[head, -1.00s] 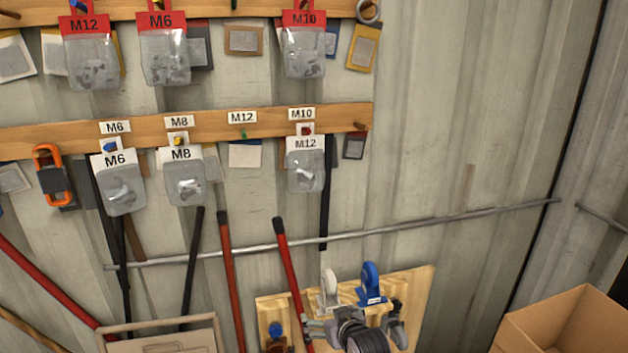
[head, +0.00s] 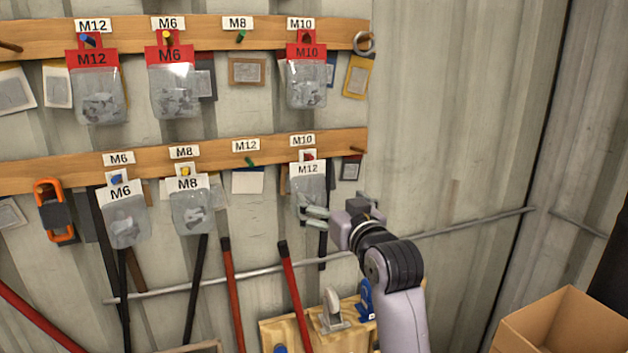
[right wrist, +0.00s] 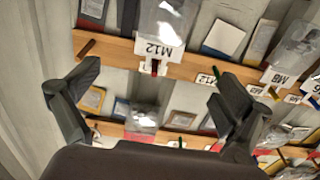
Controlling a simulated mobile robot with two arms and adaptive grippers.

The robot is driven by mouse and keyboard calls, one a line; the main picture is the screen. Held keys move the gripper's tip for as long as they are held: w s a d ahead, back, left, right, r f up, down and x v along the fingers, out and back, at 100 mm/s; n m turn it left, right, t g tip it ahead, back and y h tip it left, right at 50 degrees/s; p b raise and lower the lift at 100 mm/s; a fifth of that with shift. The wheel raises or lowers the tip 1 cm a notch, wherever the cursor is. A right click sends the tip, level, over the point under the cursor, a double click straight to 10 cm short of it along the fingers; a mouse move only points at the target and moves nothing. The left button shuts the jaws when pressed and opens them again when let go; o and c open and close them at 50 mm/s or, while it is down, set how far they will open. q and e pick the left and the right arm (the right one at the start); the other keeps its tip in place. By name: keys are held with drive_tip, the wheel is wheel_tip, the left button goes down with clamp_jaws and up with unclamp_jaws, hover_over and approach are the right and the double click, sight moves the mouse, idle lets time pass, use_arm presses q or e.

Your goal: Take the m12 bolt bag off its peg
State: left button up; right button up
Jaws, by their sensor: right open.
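A clear bag with a white M12 header (head: 310,186) hangs from the red peg (head: 308,155) under the M10 label on the lower rail. In the right wrist view this bag (right wrist: 165,22) appears upside down, its header at the red peg. Another M12 bag, with a red header (head: 97,95), hangs on the upper rail at left. My left gripper is out of view.
White-header M6 (head: 125,218) and M8 (head: 191,205) bags hang left on the lower rail (head: 60,176). The green peg (head: 250,161) under the lower M12 label is empty. Red-header M6 (head: 173,80) and M10 (head: 307,80) bags hang above. A cardboard box (head: 560,325) stands lower right.

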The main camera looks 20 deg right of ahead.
sight(308, 174)
drive_tip(key=w+p, duration=0.1)
drive_tip(key=w, duration=0.3)
drive_tip(key=w+p, duration=0.1)
drive_tip(key=w, duration=0.3)
drive_tip(key=w+p, duration=0.2)
drive_tip(key=w, duration=0.2)
drive_tip(key=shift+w+a+r, duration=0.1)
drive_tip(key=shift+w+a, duration=0.15)
drive_tip(key=shift+a, duration=0.1)
drive_tip(key=shift+w+p, duration=0.3)
drive_tip(key=shift+w, duration=0.55)
drive_tip(key=c, duration=1.3)
drive_tip(key=shift+r+p, duration=0.25)
drive_tip(key=shift+p, duration=0.2)
drive_tip(key=shift+s, duration=0.15)
drive_tip(key=shift+s+r+p, duration=0.15)
drive_tip(key=shift+s+p, duration=0.55)
drive_tip(key=shift+s, duration=0.35)
drive_tip(key=shift+s+r+p, duration=0.1)
drive_tip(key=shift+s+p, duration=0.55)
drive_tip(key=shift+s, duration=0.35)
drive_tip(key=shift+d, duration=0.1)
